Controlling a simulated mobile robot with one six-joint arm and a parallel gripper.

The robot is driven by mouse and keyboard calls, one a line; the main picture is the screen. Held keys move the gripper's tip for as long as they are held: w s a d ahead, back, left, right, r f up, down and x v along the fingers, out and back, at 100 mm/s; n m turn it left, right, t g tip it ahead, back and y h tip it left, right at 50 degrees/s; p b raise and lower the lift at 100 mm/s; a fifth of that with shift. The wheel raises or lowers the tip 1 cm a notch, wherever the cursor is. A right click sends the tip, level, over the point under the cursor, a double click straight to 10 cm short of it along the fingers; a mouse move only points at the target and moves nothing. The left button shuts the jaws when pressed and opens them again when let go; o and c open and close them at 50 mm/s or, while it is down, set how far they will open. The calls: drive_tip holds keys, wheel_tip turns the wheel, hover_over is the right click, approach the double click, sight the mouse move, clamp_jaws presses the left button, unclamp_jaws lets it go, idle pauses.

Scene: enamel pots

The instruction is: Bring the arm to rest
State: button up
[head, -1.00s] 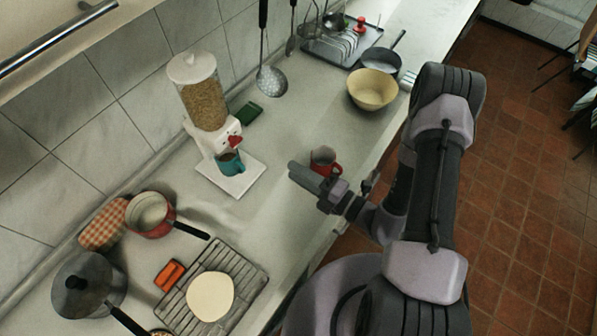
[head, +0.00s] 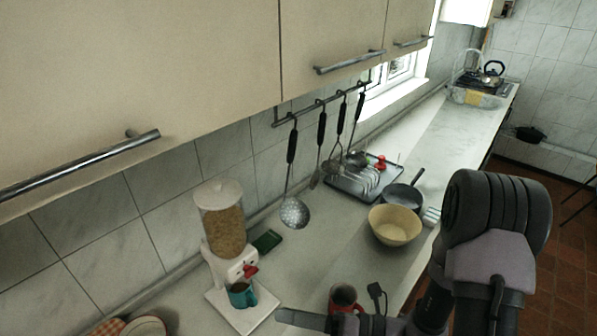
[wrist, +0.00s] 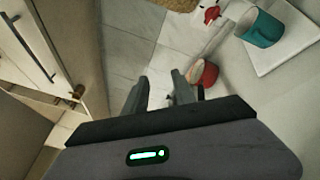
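My gripper (wrist: 160,84) is open, with bare counter and tiles between its two fingers in the wrist view. In the head view it shows low in the picture, at the end of my arm, over the counter by the front edge. A red mug (head: 343,298) stands on the counter right by the gripper. Whether finger and mug touch, I cannot tell.
A cereal dispenser (head: 222,225) holds a teal mug (head: 242,294) under its spout. A cream bowl (head: 395,226), a dark pan (head: 403,196) and a dish rack (head: 362,180) stand farther along the counter. Utensils (head: 292,195) hang beneath cupboards (head: 130,80).

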drive_tip(key=s+d+f+n+g+h+b, duration=0.2)
drive_tip(key=s+n+g+h+b, duration=0.65)
drive_tip(key=n, duration=1.05)
drive_tip(key=s+d+r+n+t+h+b, duration=0.1)
drive_tip(key=d+r+n+t+h+b, duration=0.1)
drive_tip(key=d+n+t+h+b, duration=0.2)
drive_tip(key=d+n+t+h, duration=0.3)
drive_tip(key=d+n+t, duration=0.1)
drive_tip(key=t, duration=0.2)
drive_tip(key=shift+s+d+r+n, duration=0.2)
drive_tip(key=shift+d+n, duration=0.1)
drive_tip(key=shift+d, duration=0.05)
